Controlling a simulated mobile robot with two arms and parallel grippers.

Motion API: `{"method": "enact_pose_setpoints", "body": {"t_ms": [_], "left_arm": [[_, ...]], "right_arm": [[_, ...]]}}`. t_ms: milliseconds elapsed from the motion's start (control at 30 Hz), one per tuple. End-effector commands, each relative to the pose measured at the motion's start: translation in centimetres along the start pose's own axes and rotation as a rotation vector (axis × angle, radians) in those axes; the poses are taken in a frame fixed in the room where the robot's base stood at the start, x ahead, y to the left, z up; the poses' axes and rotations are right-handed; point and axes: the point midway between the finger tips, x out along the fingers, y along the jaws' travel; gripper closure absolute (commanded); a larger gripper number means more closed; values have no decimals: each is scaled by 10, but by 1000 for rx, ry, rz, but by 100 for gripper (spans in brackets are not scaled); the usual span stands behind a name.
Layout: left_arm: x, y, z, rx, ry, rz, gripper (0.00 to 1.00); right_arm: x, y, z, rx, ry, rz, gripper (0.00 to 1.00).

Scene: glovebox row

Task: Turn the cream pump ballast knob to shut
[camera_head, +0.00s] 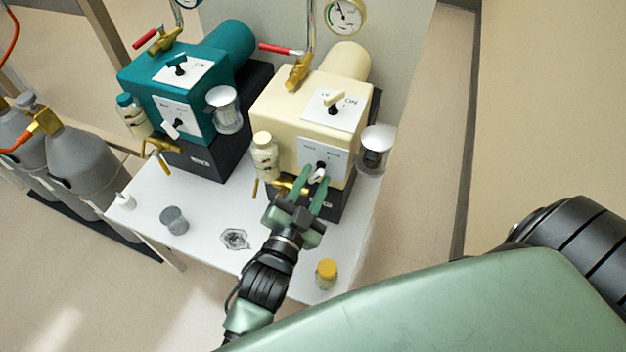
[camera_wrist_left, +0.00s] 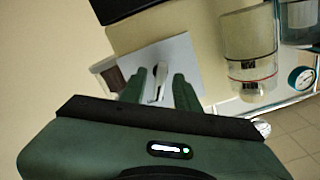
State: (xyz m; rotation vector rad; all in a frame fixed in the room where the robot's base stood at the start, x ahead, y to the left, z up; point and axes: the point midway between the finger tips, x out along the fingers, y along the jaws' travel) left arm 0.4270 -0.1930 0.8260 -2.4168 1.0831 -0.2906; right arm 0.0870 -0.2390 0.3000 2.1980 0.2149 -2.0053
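The cream pump (camera_head: 284,110) stands on the right half of the white bench. Its front has a white plate (camera_head: 335,153) with two small labels too small to read. On it is the ballast knob (camera_head: 320,173), with a pale lever. My left gripper (camera_head: 318,183) reaches up to this plate. In the left wrist view the knob (camera_wrist_left: 158,82) lies between the two green fingertips (camera_wrist_left: 158,90), with a gap visible on each side. The gripper is open around the knob. Its exact setting cannot be read. My right gripper is not in view.
A teal pump (camera_head: 180,85) stands to the left. Beside the knob plate are an oil bottle (camera_head: 264,155) and a clear canister (camera_head: 375,150). A brass valve (camera_head: 290,187) sits below. A yellow-capped jar (camera_head: 326,273) and grey tin (camera_head: 174,220) stand on the bench (camera_head: 205,240).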

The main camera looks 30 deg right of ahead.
Motion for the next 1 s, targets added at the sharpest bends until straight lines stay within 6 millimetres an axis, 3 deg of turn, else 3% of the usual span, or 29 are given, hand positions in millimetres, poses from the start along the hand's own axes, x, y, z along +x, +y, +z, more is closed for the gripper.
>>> {"method": "enact_pose_setpoints", "body": {"t_ms": [33, 100, 467, 1000], "left_arm": [[0, 0, 0, 0, 0, 0, 84], [0, 0, 0, 0, 0, 0, 100], [0, 0, 0, -31, -1, 0, 100], [0, -1, -1, -364, -2, 1, 100]], "right_arm": [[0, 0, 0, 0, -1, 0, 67], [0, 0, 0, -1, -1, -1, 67], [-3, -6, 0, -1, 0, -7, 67], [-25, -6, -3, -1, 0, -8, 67]]}}
